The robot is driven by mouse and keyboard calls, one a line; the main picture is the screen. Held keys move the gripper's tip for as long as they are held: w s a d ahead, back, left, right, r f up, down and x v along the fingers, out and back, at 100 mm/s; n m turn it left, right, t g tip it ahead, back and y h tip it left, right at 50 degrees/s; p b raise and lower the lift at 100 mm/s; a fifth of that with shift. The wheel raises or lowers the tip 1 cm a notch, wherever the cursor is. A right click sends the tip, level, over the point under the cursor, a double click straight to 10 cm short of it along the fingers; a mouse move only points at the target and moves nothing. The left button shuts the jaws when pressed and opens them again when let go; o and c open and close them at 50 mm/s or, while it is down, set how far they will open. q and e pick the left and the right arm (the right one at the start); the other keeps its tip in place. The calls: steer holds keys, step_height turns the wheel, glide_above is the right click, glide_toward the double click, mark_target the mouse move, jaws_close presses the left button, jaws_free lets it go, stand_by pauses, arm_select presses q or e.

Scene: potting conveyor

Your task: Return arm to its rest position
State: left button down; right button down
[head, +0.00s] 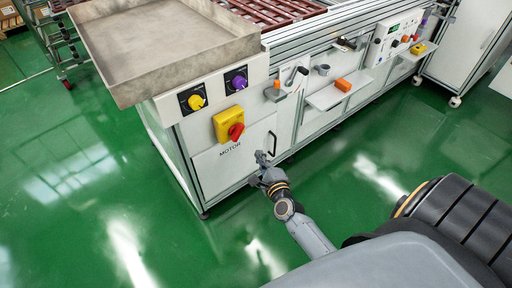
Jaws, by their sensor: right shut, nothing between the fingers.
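My right gripper (262,156) is in the middle of the head view, at the end of my right arm, which comes in from the lower right. It is shut and holds nothing. In the picture it overlaps the front of the white conveyor cabinet (216,165), near the black door handle (272,144). I cannot tell whether it touches the cabinet. My left gripper is not in view.
The cabinet front carries a red knob on a yellow box (229,124), yellow and purple dials, and a shelf with an orange block (343,85). A grey tray (160,75) overhangs its left end. Green floor (80,190) is free at the left and front.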

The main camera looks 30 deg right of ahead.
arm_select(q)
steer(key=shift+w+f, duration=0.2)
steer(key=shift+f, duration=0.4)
arm_select(e)
steer(key=shift+v, duration=0.95)
